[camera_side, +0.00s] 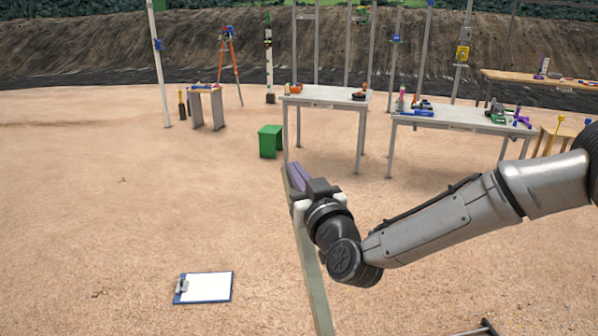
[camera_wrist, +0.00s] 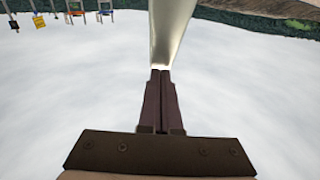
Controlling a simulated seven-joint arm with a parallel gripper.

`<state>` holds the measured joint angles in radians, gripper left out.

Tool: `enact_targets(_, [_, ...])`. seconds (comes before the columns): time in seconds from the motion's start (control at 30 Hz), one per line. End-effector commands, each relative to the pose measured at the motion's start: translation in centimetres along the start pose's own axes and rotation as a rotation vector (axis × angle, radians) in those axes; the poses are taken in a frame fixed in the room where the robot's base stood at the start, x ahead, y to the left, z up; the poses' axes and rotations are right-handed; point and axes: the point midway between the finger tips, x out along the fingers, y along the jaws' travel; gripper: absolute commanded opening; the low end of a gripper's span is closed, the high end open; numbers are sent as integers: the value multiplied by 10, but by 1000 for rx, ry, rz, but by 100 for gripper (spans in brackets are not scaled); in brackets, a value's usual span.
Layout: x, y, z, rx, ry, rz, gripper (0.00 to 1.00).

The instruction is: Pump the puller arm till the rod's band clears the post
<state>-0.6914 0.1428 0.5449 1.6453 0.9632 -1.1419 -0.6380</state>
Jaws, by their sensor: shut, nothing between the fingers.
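A long pale grey-green bar (camera_side: 312,270), which looks like the puller arm, runs from the bottom edge up to my gripper in the side view. It leans a little to the left. My gripper (camera_side: 296,176) is at the bar's upper end, its purple-brown fingers beside or over it. In the wrist view my gripper (camera_wrist: 160,74) is shut with its fingers together, and the bar (camera_wrist: 170,30) lies just beyond the tips. Whether they touch it I cannot tell. The rod, its band and the post cannot be made out; the bar's lower end is out of frame.
A clipboard (camera_side: 205,287) lies on the sandy ground at lower left. A dark metal piece (camera_side: 486,327) shows at the bottom right edge. A green box (camera_side: 270,141) and work tables (camera_side: 325,97) stand farther back. The ground left of the bar is mostly clear.

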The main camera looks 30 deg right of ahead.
Motion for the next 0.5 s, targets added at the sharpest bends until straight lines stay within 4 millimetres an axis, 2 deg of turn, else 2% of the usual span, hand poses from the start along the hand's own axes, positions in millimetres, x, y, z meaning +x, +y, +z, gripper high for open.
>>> enact_targets(0.23, [46, 2, 44, -2, -143, 6, 0])
enact_targets(0.5, [102, 3, 122, -1, -368, 6, 0])
